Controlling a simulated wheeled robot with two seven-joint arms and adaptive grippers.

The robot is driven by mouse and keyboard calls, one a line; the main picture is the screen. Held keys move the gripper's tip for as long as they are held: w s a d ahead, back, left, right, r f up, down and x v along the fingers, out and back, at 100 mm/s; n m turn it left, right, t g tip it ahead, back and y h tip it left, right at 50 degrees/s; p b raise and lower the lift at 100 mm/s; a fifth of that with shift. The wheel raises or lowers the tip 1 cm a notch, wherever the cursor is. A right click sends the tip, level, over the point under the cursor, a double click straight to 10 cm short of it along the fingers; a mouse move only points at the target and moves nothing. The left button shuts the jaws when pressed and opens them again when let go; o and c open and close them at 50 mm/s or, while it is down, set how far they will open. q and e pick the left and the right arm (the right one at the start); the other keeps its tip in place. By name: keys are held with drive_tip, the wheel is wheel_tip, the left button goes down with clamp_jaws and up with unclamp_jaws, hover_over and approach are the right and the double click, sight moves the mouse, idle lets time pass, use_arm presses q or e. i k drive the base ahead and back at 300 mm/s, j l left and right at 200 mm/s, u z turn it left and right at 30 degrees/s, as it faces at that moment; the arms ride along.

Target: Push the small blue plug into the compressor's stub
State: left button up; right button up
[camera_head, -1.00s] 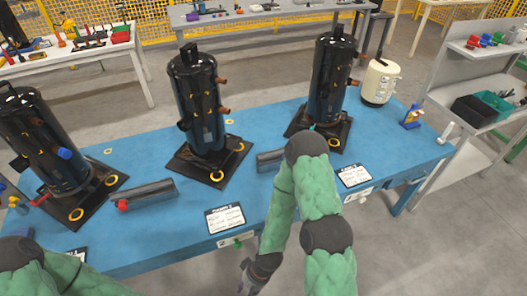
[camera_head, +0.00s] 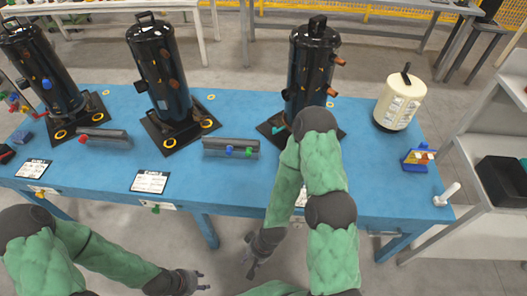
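A small blue plug (camera_head: 228,151) sits at the front of a grey block (camera_head: 212,144) on the blue table, beside a green plug (camera_head: 249,153). Three black compressors stand upright: a left one (camera_head: 40,65), a middle one (camera_head: 155,65) and a right one (camera_head: 308,60). Copper stubs (camera_head: 340,62) stick out of the right compressor; others show on the middle one. Which stub is meant is unclear. My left gripper (camera_head: 200,281) is low in front of the table, looking open and empty. My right gripper (camera_head: 250,261) also hangs below the table's front edge, looking open and empty. My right arm hides part of the right compressor's base.
A cream tank (camera_head: 401,101) and a small colourful holder (camera_head: 419,158) stand at the table's right end. Another grey block (camera_head: 108,139) with a red plug lies to the left. Labels (camera_head: 151,181) line the front edge of the blue table (camera_head: 230,195). Shelving stands at right.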

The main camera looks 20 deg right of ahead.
sight(229, 148)
drive_tip(key=k+l, duration=0.1)
drive_tip(key=l, duration=0.2)
drive_tip(key=k+l, duration=0.15)
drive_tip(key=l, duration=0.2)
drive_tip(key=k+l, duration=0.1)
drive_tip(key=l, duration=0.2)
drive_tip(key=k+l, duration=0.15)
drive_tip(key=l, duration=0.2)
